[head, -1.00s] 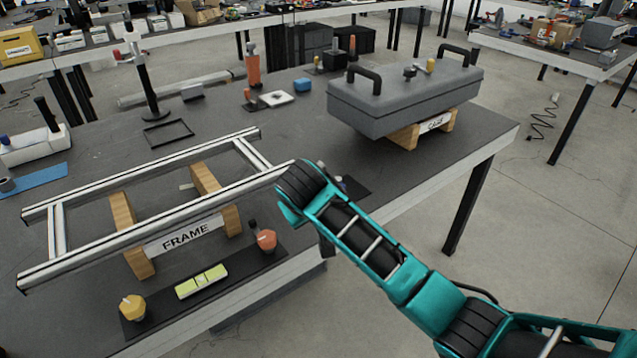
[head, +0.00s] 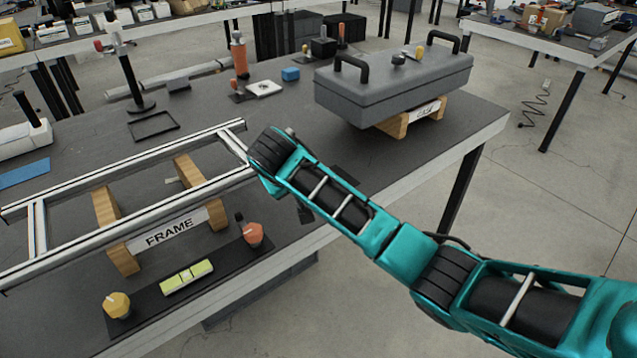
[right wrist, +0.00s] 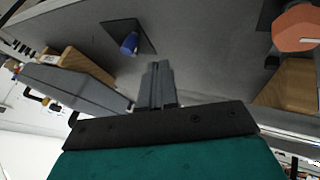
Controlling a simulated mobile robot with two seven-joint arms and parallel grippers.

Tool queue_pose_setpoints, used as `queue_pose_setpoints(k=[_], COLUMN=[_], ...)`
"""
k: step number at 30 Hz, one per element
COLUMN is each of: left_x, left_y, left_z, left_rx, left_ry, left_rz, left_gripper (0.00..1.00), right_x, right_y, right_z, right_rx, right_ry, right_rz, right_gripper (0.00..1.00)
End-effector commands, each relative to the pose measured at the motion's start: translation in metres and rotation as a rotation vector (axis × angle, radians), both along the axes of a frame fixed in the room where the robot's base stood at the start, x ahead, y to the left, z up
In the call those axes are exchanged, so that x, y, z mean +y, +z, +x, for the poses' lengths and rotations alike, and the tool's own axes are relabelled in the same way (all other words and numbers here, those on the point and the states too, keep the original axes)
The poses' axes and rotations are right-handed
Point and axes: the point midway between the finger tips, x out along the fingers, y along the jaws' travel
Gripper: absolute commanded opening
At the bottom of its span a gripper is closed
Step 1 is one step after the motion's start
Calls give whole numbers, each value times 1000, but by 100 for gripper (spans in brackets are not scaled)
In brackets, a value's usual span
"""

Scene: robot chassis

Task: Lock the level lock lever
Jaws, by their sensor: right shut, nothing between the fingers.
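My right gripper (right wrist: 158,68) is shut and empty, its fingers pointing over the dark tabletop in the right wrist view. In the head view its fingers are mostly hidden behind my right arm. A blue knob (right wrist: 130,43) on a dark square plate is left of and beyond the fingertips, apart from them. An orange knob (head: 252,234) with a black upright handle stands at the right end of a black strip; an orange part (right wrist: 297,27) shows at the wrist view's top right. On the strip are a green level block (head: 187,277) and a yellow knob (head: 117,304). No part is labelled as the lock lever.
A rail frame (head: 110,243) on wooden blocks lies left of my right arm. A grey case (head: 392,85) with black handles sits on wooden blocks at the table's far right.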

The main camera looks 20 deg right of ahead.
Motion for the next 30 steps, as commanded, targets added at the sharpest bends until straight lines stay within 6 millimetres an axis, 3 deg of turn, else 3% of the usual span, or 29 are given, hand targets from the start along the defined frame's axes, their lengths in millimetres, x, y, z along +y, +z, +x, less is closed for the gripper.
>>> queue_pose_setpoints(k=[3,11,18,30], left_x=[0,0,0,0], left_y=[-7,-17,-15,-15], left_z=[1,3,3,3], left_rx=[-1,-6,-5,-5], left_ry=[0,0,0,1], left_rz=[0,0,0,-1], left_gripper=[57,57,57,57], right_x=[-10,-24,-54,-59], right_y=[-24,-61,-57,-57], right_z=[14,39,49,51], right_rx=[3,0,-1,-1], right_ry=[-3,-2,0,1], right_rz=[-4,-3,-1,0], right_gripper=[0,0,0,0])
